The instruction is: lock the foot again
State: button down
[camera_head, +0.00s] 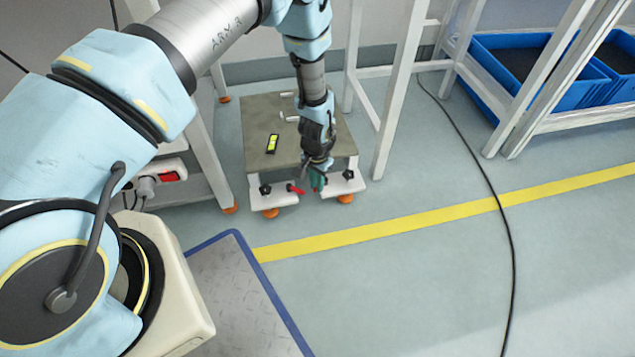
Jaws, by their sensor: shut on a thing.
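A low machine base with a grey-brown top plate (257,112) stands on the floor on orange feet. One front foot (270,212) is at the left and another front foot (345,199) at the right, under white brackets. A black knob (265,189) is on the left bracket and another (348,174) on the right one. A red lever (295,189) shows between the brackets. My gripper (312,182) points down at the base's front edge, shut, seemingly on the red lever's right end. The grip is small and partly hidden.
A yellow-green level (272,144) lies on the top plate. White frame legs (399,95) stand close on both sides. Blue crates (540,75) sit on a rack at right. A black cable (485,180) crosses the open floor. A blue-edged mat (235,285) lies in front.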

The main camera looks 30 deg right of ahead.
dwell(0.3)
jog(key=c, duration=0.9)
grip_release()
notch_tip(320, 180, up, 11)
jog(key=p, duration=0.3)
jog(key=shift+p, duration=0.35)
jog(key=shift+f, duration=0.1)
